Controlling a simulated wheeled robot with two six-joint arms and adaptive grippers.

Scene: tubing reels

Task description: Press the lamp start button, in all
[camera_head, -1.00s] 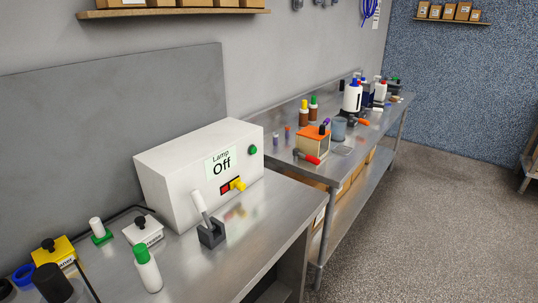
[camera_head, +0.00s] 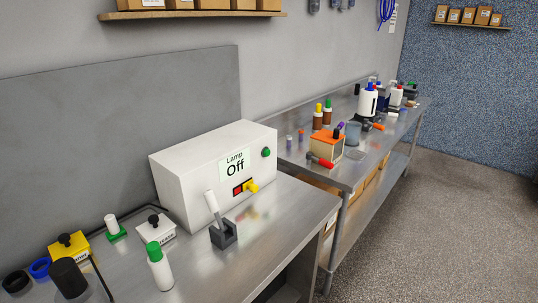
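The lamp box (camera_head: 183,187) is a white block on the near steel table. Its front has a display (camera_head: 235,164) reading "Lamp Off". A round green button (camera_head: 266,152) is at the upper right of the front. Below the display is a red switch (camera_head: 238,191) with a yellow plug-like part (camera_head: 251,186) beside it. Neither gripper shows in the head view.
A dark holder with a white stick (camera_head: 223,234) stands in front of the box. A green-capped white bottle (camera_head: 160,270), a black cylinder (camera_head: 68,278) and yellow block (camera_head: 70,248) are at front left. A second bench (camera_head: 345,172) with bottles stands behind right.

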